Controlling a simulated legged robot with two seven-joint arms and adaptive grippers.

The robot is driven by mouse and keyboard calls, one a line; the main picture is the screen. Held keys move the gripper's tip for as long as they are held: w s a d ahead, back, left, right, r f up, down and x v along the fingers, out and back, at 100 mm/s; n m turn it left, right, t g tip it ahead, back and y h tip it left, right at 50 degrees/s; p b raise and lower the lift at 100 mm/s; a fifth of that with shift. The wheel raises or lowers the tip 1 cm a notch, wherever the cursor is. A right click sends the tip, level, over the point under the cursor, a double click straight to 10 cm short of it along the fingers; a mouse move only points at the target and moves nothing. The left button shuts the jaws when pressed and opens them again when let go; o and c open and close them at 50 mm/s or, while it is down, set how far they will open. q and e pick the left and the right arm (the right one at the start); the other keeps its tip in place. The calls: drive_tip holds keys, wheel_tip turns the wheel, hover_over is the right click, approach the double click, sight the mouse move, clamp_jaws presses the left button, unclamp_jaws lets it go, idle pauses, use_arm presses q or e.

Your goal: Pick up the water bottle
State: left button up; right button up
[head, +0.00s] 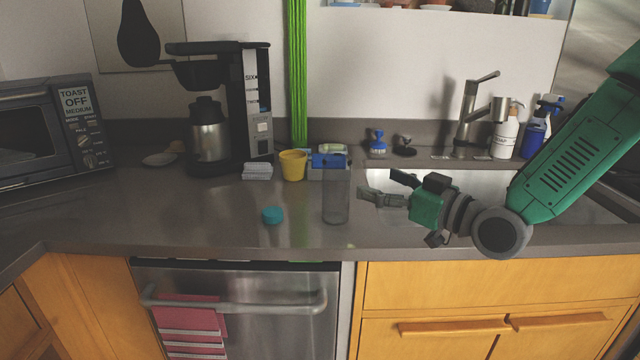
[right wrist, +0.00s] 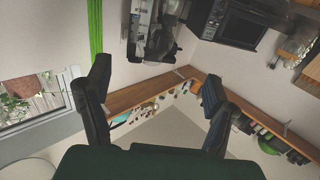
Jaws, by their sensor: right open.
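The water bottle seems to be the upright, see-through grey container (head: 336,196) on the counter, left of the sink. A small teal round piece (head: 271,214) lies to its left; I cannot tell if it is the bottle's cap. My right gripper (head: 377,186) comes in from the right over the sink's left part. Its fingers point left towards the container, just right of it, and look apart from it. The fingers are open and empty, also in the right wrist view (right wrist: 155,85), where the container does not show. My left gripper is out of view.
A yellow cup (head: 292,165), a coffee maker (head: 251,110) and a toaster oven (head: 40,130) stand behind and left. The faucet (head: 470,115) and soap bottle (head: 505,135) are behind the sink (head: 440,178). The front-left counter (head: 180,220) is clear.

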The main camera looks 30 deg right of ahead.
sight(350, 174)
drive_tip(key=x, duration=0.2)
drive_tip(key=d+x, duration=0.1)
drive_tip(key=x, duration=0.4)
drive_tip(key=shift+w+d+f+b, duration=0.15)
drive_tip(key=shift+d+f+b, duration=0.05)
drive_tip(key=shift+f+b, duration=0.15)
drive_tip(key=x, duration=0.3)
drive_tip(key=a+x, duration=0.1)
drive_tip(key=shift+w+f+b, duration=0.15)
drive_tip(key=shift+f+b, duration=0.1)
drive_tip(key=shift+b, duration=0.1)
drive_tip(key=shift+w, duration=0.3)
drive_tip(key=shift+d, duration=0.5)
drive_tip(key=shift+c, duration=0.3)
drive_tip(key=c, duration=1.2)
drive_tip(key=shift+a+r, duration=0.1)
drive_tip(key=shift+a, duration=0.4)
drive_tip(key=shift+c, duration=0.2)
drive_tip(key=shift+r, duration=0.1)
